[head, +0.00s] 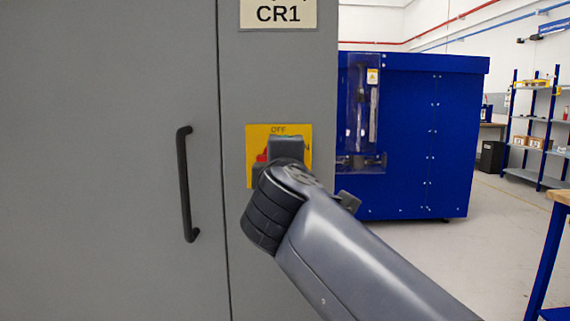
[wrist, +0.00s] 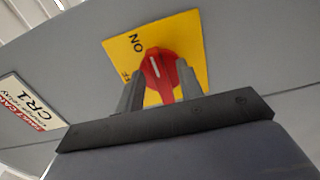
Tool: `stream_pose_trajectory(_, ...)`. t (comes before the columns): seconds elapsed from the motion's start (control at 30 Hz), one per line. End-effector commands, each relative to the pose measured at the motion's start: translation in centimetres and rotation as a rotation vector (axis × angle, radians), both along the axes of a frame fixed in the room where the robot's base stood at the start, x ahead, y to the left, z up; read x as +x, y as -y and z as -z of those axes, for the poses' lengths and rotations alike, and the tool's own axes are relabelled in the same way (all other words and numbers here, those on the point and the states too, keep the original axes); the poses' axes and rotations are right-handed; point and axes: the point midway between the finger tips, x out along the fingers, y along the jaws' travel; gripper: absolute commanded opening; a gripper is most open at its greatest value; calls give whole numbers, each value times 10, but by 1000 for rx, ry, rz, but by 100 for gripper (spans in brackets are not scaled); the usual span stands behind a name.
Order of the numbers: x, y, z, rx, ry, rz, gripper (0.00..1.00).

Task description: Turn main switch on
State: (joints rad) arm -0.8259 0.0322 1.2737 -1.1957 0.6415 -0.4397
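The main switch is a red rotary knob (wrist: 161,78) with a white mark, on a yellow plate (wrist: 190,35) with OFF and ON lettering. In the wrist view the mark points nearer to ON than to OFF. My gripper (wrist: 160,82) is at the knob, one finger on either side of its red handle. Yellow plate shows between the left finger and the handle, so the fingers look open around it. I cannot tell whether the right finger touches. In the head view the yellow plate (head: 251,140) shows, but my gripper and wrist hide most of the knob.
The grey cabinet (head: 110,90) carries a CR1 label (head: 278,14) and a black door handle (head: 187,184) left of the switch. A blue machine (head: 430,140) stands behind to the right. Shelves (head: 537,130) stand at the far right, with open floor before them.

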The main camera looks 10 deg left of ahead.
Motion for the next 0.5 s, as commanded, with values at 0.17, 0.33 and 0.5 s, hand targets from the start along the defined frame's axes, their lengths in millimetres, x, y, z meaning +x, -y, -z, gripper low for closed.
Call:
stream_pose_trajectory(0.17, 0, 0, -1, 0, 1, 0, 36)
stream_pose_trajectory(0.33, -7, 1, -1, 0, 2, -2, 36)
stream_pose_trajectory(0.5, -34, 7, -2, 1, 4, -5, 36)
